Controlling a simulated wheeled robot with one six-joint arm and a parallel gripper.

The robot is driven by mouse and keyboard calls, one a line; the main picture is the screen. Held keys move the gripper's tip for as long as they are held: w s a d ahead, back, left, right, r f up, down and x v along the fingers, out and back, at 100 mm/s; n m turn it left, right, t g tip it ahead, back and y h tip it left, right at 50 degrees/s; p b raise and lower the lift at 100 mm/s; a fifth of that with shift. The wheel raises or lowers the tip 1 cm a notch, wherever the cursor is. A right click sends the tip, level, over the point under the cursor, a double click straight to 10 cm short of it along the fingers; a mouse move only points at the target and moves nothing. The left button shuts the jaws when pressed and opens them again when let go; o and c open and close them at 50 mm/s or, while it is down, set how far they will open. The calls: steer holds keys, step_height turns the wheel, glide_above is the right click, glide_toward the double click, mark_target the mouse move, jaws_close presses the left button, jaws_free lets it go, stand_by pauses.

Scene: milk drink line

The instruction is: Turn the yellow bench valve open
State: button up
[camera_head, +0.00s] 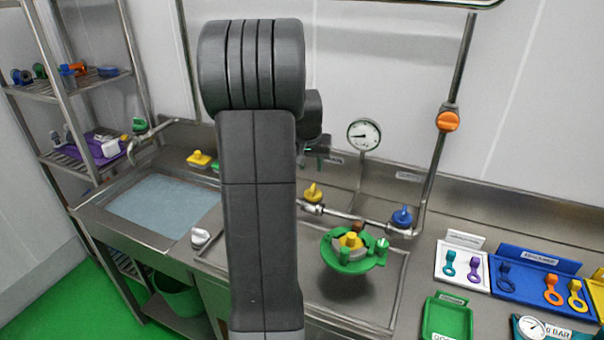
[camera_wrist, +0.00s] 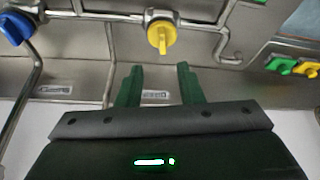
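The yellow bench valve (camera_head: 313,193) sits on the metal pipe at the back of the steel bench. In the wrist view its yellow handle (camera_wrist: 161,36) is just ahead of my gripper (camera_wrist: 158,72), roughly centred between the two green fingers. The fingers are apart and empty, and they do not appear to touch the handle. In the head view my gripper is mostly hidden behind my dark arm, with only a part showing near the wall.
A blue valve (camera_head: 402,217) is on the same pipe, to the right. A pressure gauge (camera_head: 364,134) stands behind. A green fitting with a yellow centre (camera_head: 350,250) is in front. A sink (camera_head: 165,204) lies left; trays with coloured keys (camera_head: 545,281) lie right.

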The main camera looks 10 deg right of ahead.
mark_target(313, 187)
steer(key=p+x, duration=0.1)
steer(key=x, duration=0.3)
steer(key=w+p+x, duration=0.1)
steer(key=x, duration=0.4)
steer(key=p+x, duration=0.1)
steer(key=x, duration=0.4)
steer(key=shift+w+d+r, duration=0.15)
steer(key=shift+w+r, duration=0.05)
steer(key=shift+w, duration=0.05)
jaws_close()
